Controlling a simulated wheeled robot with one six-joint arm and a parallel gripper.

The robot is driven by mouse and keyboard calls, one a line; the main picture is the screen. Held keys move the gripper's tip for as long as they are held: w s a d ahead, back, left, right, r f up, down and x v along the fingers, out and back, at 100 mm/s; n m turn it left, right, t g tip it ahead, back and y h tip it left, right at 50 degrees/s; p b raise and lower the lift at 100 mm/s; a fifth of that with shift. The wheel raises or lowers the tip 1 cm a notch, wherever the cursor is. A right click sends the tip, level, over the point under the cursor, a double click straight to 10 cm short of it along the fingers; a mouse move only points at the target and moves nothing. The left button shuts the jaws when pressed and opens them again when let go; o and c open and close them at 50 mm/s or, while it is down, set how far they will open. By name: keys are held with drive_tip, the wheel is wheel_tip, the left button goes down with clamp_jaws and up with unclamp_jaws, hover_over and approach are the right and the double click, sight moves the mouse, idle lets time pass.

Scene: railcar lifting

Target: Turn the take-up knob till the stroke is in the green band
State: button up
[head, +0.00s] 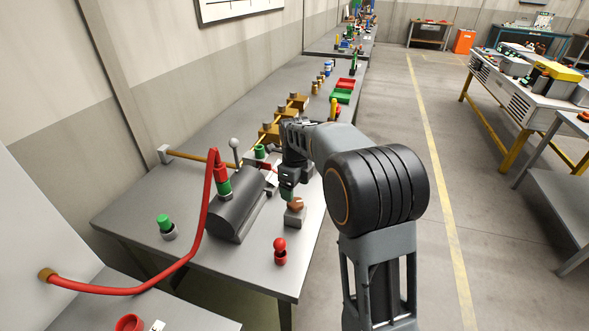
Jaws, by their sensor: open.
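A dark grey cylinder (236,206) lies on the long grey bench (130,205). A small brown-orange knob (296,203) sits on a grey block by the bench's right edge, right of the cylinder; I cannot be sure that it is the take-up knob. My gripper (288,194) points down over the bench, just left of and close to this knob. Its jaws are open, but they are small and dark here; whether they touch anything is unclear. My arm covers part of the bench behind. No stroke pointer or green band can be made out.
A red hose (204,215) runs from the left wall to a fitting by the cylinder. A green-topped part (165,226) and a red knob (280,250) stand on the bench. Red and green trays (342,95) lie farther back. The aisle on the right is clear.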

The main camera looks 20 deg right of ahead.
sight(296, 205)
wheel_tip(296, 205, up, 8)
idle(0.4)
drive_tip(key=shift+f, duration=0.15)
drive_tip(key=s+f+n+t, duration=0.2)
drive_tip(key=s+n, duration=0.9)
drive_tip(key=n, duration=0.3)
drive_tip(key=s+f+n+t, duration=0.2)
drive_tip(key=s+n, duration=0.8)
drive_tip(key=n, duration=0.3)
drive_tip(key=shift+s+f+n, duration=0.15)
drive_tip(key=shift+s+n, duration=0.25)
drive_tip(key=shift+a, duration=0.1)
idle(0.6)
